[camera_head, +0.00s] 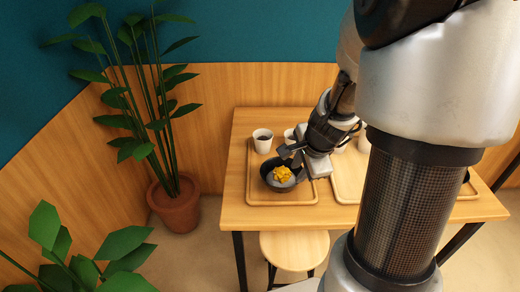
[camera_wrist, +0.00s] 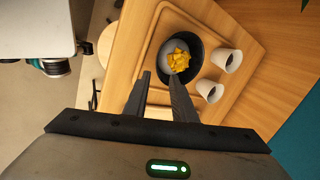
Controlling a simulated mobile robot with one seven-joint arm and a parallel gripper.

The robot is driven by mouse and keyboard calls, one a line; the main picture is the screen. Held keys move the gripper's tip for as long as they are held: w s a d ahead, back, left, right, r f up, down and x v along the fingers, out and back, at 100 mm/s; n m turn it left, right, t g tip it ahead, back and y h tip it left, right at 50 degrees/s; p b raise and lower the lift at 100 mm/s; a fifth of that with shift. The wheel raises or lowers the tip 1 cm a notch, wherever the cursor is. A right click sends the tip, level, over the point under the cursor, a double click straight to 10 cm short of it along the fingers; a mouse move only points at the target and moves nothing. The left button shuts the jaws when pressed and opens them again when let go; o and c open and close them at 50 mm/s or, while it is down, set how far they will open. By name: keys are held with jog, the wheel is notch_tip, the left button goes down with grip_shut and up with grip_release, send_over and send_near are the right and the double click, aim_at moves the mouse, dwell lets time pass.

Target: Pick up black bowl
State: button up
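The black bowl (camera_head: 271,183) stands upright on a wooden tray on the table and holds white and yellow food. It also shows in the wrist view (camera_wrist: 197,73), ahead of the fingers. My gripper (camera_wrist: 160,76) has its two fingers apart with nothing held between them. One fingertip appears close to the bowl's near rim; I cannot tell whether it touches. In the head view my gripper (camera_head: 294,158) is above the bowl's right side and hides part of its rim.
The tray (camera_head: 252,196) also carries a white cup (camera_head: 262,140) with dark contents behind the bowl and a second white cup (camera_head: 290,136) beside it. Another tray (camera_head: 345,186) lies to the right. A stool (camera_head: 294,250) stands in front of the table (camera_head: 237,215). A potted plant (camera_head: 175,208) stands at left.

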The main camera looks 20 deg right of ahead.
aim_at(289, 188)
jog(key=b+x, duration=0.3)
jog(key=x, duration=0.6)
jog(key=shift+f+b, duration=0.15)
jog(key=shift+b, duration=0.25)
jog(key=b+x, duration=0.2)
jog(key=x, duration=0.3)
jog(key=shift+s+f+b, duration=0.1)
jog(key=shift+s+b, duration=0.1)
jog(key=shift+b, duration=0.15)
jog(key=shift+c, duration=0.4)
grip_shut()
